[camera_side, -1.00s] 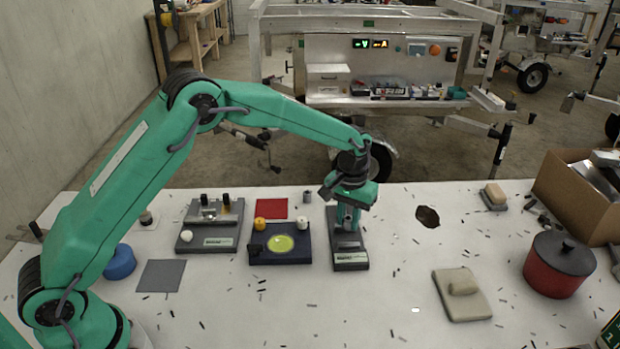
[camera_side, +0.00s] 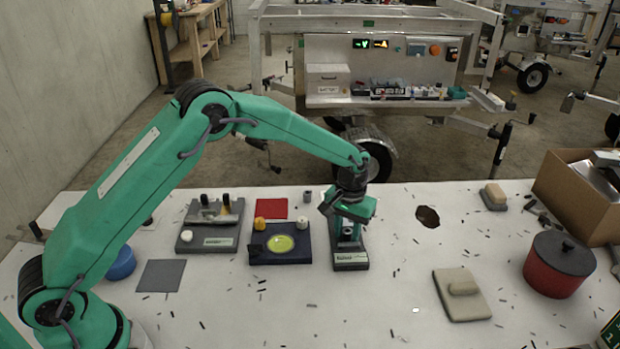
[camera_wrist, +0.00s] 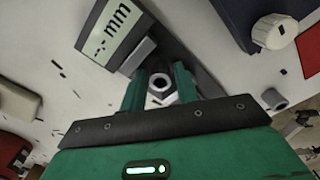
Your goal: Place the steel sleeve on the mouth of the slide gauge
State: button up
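The slide gauge (camera_side: 350,261) is a dark base with a pale label in the side view; in the wrist view its "mm" display (camera_wrist: 112,33) shows large. My gripper (camera_wrist: 160,88) is low over the gauge, pointing down. Between its two green fingers is the steel sleeve (camera_wrist: 159,82), a small grey ring with a dark hole, seen from above. The fingers appear shut on it. The sleeve is over the gauge, beside a grey block; whether it touches the mouth is hidden. In the side view my gripper (camera_side: 346,232) hides the sleeve.
A second small grey hollow cylinder (camera_side: 307,196) stands on the table behind the gauge. A dark blue device (camera_side: 265,258) with a yellow-green disc is close at left, with a grey fixture (camera_side: 190,243) beyond. The table between the gauge and the beige block (camera_side: 461,304) is mostly clear.

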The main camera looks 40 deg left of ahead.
aim_at(347, 231)
jog(key=shift+r, duration=0.1)
notch_tip(347, 231, up, 12)
dwell(0.9)
jog(key=shift+r, duration=0.15)
dwell(0.3)
